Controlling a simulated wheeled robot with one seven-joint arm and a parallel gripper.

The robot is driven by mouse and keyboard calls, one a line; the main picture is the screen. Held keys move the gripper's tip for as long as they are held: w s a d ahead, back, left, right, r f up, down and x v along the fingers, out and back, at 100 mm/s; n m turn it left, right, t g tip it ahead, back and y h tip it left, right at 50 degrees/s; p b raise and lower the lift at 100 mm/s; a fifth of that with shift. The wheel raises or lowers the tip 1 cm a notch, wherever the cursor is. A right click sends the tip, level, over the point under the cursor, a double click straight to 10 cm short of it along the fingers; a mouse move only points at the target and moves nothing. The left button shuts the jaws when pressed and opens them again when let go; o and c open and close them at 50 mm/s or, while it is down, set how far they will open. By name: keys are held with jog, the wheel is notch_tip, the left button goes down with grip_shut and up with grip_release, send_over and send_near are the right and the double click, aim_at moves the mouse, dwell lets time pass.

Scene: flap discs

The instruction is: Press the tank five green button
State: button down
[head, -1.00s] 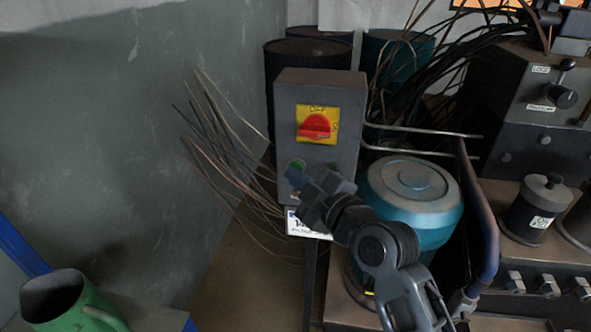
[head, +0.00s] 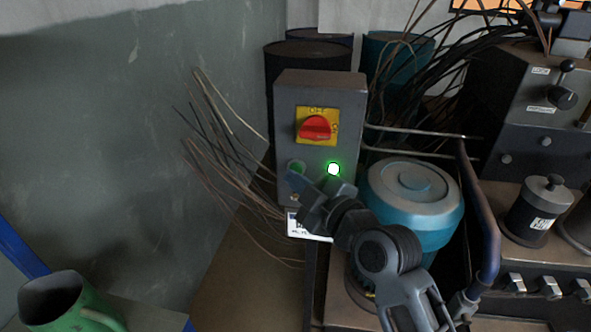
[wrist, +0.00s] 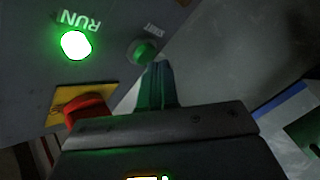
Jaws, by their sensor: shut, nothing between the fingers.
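A grey control box (head: 345,110) stands against the wall in the head view. On its lower left is a green button (head: 296,164), which also shows in the wrist view (wrist: 145,50). Beside it a green lamp (head: 333,169) glows brightly; the wrist view shows this lamp (wrist: 76,45) beside the word RUN. My gripper (head: 294,180) is shut and empty, its tips just at the green button; in the wrist view the closed fingers (wrist: 157,80) end beside it. I cannot tell whether they touch. No tank number is readable.
A red rotary switch (head: 315,128) on a yellow plate sits above the button. Loose wires (head: 225,165) hang left of the box. A teal-sided tank (head: 415,190) stands to its right, and a green jug (head: 65,303) is at lower left.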

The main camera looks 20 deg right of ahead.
jog(key=shift+s+a, duration=0.2)
jog(key=shift+s, duration=0.2)
jog(key=shift+s+a+p, duration=0.2)
jog(key=shift+s+a, duration=0.2)
jog(key=shift+s, duration=0.35)
jog(key=shift+s+a+p, duration=0.25)
jog(key=shift+s+a, duration=0.1)
jog(key=shift+s, duration=0.35)
jog(key=shift+s+a+p, duration=0.2)
jog(key=shift+s+a, duration=0.2)
jog(key=shift+s, duration=0.35)
jog(key=s+d+f+m+h, duration=0.1)
jog(key=s+d+f+m, duration=0.15)
jog(key=s, duration=0.45)
jog(key=s+d+f+m+h, duration=0.2)
jog(key=s+f+m, duration=0.1)
jog(key=s, duration=0.3)
jog(key=s+d+f+m+h, duration=0.1)
jog(key=s+d+f+m, duration=0.15)
jog(key=s, duration=0.45)
jog(key=s+d+r+m, duration=0.1)
jog(key=s+r+m, duration=0.1)
jog(key=s, duration=0.8)
jog(key=s+d+r+m+g+h, duration=0.1)
jog(key=s+d+r+m, duration=0.1)
jog(key=s, duration=0.8)
jog(key=shift+r+m+h, duration=0.2)
jog(key=shift+m+h, duration=0.1)
jog(key=shift+m, duration=0.5)
jog(key=shift+d, duration=0.1)
